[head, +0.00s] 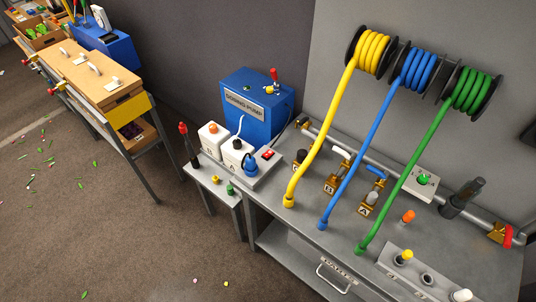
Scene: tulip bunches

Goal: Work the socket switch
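A grey socket box (262,170) sits at the left end of the grey bench, beside the blue dosing pump (257,105). A small red switch (268,154) is on its top; its position is too small to tell. A blue plug (250,166) stands on the box in front of the switch. Neither of my grippers shows in the head view, so nothing of mine is seen touching the box.
White boxes with an orange knob (212,135) and a black plug (237,152) stand left of the socket. Yellow (318,140), blue (366,145) and green (413,180) hoses hang over the bench to the right. Open floor (120,235) lies front left.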

